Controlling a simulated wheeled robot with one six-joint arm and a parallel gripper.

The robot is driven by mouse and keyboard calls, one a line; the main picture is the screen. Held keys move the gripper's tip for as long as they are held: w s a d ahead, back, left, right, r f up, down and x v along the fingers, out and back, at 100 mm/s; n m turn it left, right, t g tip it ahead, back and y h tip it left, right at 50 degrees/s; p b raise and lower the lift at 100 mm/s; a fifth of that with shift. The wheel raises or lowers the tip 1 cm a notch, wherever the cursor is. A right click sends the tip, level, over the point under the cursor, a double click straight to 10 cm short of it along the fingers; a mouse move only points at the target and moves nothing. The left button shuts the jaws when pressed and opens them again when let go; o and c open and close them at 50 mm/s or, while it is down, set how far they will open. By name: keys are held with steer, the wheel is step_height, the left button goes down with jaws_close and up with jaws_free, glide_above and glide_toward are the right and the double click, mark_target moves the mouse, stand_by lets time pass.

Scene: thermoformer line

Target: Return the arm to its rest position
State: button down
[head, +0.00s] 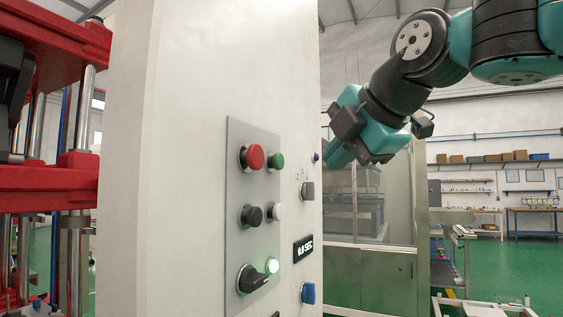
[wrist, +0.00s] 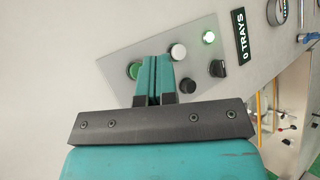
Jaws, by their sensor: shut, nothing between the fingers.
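My gripper (head: 338,157) is teal and hangs from my raised arm at the upper right of the head view, just right of the white cabinet's (head: 210,60) edge. In the wrist view its two teal fingers (wrist: 154,78) are together with nothing between them. They point toward a grey button panel (wrist: 110,65) and cover part of it. I cannot tell the exact gap, but no contact shows. A green button (wrist: 134,71) shows just left of the fingers, and a white button (wrist: 178,51) and a black button (wrist: 187,86) just right.
The head view shows a panel with a red button (head: 252,157), a black selector knob (head: 251,279) and a lit lamp (head: 272,265). A red press frame (head: 50,178) stands left. A glass-and-metal enclosure (head: 372,275) stands behind my gripper. Green floor is open at right.

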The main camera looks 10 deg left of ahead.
steer(key=s+d+f+m+g+h+b, duration=0.1)
steer(key=s+d+f+m, duration=0.15)
steer(key=f, duration=0.45)
steer(key=s+d+f+m+g+b, duration=0.1)
steer(key=f+m+g, duration=0.15)
steer(key=f, duration=0.35)
steer(key=s+d+f+m+g+h+b, duration=0.1)
steer(key=s+d+f+m+b, duration=0.15)
steer(key=f, duration=0.45)
steer(key=s+d+f+m+g+b, duration=0.1)
steer(key=s+d+f+m+g, duration=0.1)
steer(key=s+f+m, duration=0.4)
steer(key=s+d+f+m+g+b, duration=0.1)
steer(key=s+d+f+m+g, duration=0.2)
steer(key=s+f+m, duration=0.3)
steer(key=s+f, duration=0.3)
steer(key=f, duration=0.4)
steer(key=shift+s+d+f+h, duration=0.15)
steer(key=shift+s+f+h, duration=0.15)
steer(key=shift+s+f, duration=0.1)
